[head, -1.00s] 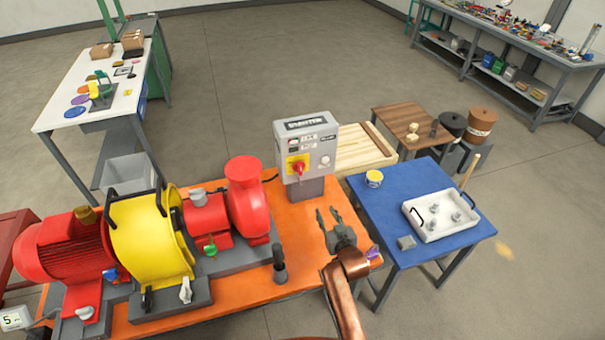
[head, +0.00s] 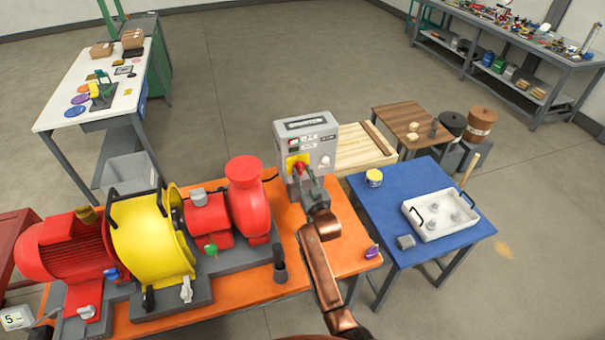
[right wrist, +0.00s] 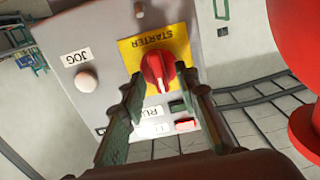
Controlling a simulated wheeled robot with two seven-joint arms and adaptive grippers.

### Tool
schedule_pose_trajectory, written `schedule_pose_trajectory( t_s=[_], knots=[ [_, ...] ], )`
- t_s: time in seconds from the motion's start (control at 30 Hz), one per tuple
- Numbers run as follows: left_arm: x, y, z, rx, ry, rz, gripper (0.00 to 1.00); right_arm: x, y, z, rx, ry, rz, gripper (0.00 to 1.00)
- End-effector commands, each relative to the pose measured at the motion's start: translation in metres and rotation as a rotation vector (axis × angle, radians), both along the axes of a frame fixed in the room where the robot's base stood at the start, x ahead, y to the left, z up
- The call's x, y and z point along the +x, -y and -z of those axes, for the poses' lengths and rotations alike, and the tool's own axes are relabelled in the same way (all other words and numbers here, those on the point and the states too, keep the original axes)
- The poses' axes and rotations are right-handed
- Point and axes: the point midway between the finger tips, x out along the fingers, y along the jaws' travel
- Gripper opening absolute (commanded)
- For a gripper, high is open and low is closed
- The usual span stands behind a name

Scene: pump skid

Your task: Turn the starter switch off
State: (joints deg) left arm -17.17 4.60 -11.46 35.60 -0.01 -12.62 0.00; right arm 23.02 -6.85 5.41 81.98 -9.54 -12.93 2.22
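The starter switch is a red knob on a yellow plate, on the front of a grey control box (head: 325,135). The red knob (head: 299,167) is partly hidden by my right gripper (head: 304,182) in the head view. In the right wrist view, the knob (right wrist: 155,70) appears with its white mark pointing down the picture, toward the lamps. The yellow plate (right wrist: 180,42) reads STARTER upside down. My right gripper (right wrist: 165,92) is open, its fingers apart at either side of the knob's lower part; I cannot tell if they touch it. My left gripper is not in view.
A white JOG button (right wrist: 86,82) sits beside the switch, and a red lamp (right wrist: 186,125) is near the fingers. The red pump (head: 247,205) stands left of the box on the orange bench (head: 235,300). A blue table (head: 400,190) is at the right.

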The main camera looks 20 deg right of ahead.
Motion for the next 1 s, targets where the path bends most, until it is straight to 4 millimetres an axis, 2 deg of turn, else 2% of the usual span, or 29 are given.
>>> schedule_pose_trajectory(
  t_s=[0.23, 0.63, 1.0],
  knots=[
    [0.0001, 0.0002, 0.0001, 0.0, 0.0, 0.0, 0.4, 0.0004, 0.0, 0.0, 0.0, 0.0, 0.0, 0.28],
    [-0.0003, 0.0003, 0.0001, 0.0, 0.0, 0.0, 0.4, 0.0002, 0.0, 0.0, 0.0, 0.0, 0.0, 0.0],
    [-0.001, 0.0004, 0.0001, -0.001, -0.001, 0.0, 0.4, 0.0002, -0.0002, 0.0001, -0.01, 0.0, 0.0, 0.0]
  ],
)
